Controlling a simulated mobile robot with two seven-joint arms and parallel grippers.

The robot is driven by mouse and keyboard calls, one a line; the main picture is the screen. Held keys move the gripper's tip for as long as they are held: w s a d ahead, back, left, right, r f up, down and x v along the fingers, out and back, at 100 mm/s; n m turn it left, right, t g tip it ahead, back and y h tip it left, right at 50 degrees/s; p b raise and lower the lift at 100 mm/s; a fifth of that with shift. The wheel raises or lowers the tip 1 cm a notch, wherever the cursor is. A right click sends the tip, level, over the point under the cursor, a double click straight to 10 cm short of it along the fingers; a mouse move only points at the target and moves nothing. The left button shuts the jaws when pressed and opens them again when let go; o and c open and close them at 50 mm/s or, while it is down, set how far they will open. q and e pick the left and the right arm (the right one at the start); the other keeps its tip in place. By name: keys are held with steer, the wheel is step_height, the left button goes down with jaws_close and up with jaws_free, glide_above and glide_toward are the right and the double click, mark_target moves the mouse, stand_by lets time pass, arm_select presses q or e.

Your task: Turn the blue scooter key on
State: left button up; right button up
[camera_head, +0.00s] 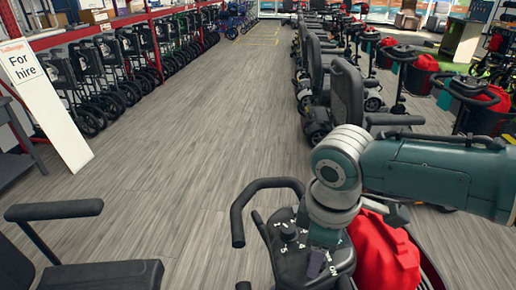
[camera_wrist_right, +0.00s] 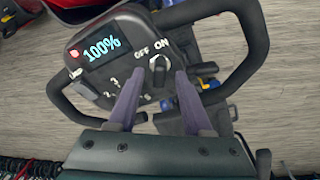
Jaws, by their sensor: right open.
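The scooter's black control panel (camera_head: 285,250) is at the bottom centre of the head view, under my right gripper (camera_head: 318,262). In the right wrist view the panel carries a lit display (camera_wrist_right: 101,46) reading 100%, with OFF and ON printed beside it. A dark key switch (camera_wrist_right: 158,66) with a light edge sits below these labels. Its exact turn position is unclear. My right gripper (camera_wrist_right: 159,77) is open, its two purple fingers on either side of the key switch, and contact is not clear. My left gripper is not in view.
The black handlebar (camera_head: 262,187) loops around the panel. A black seat with armrests (camera_head: 53,210) is at lower left. More scooters (camera_head: 348,97) line the right; folded wheelchairs (camera_head: 132,48) line the left. The aisle floor (camera_head: 200,120) is clear.

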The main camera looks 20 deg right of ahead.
step_height(320, 180, up, 10)
steer(key=p, duration=0.2)
steer(key=shift+s+a, duration=0.25)
steer(key=shift+a, duration=0.05)
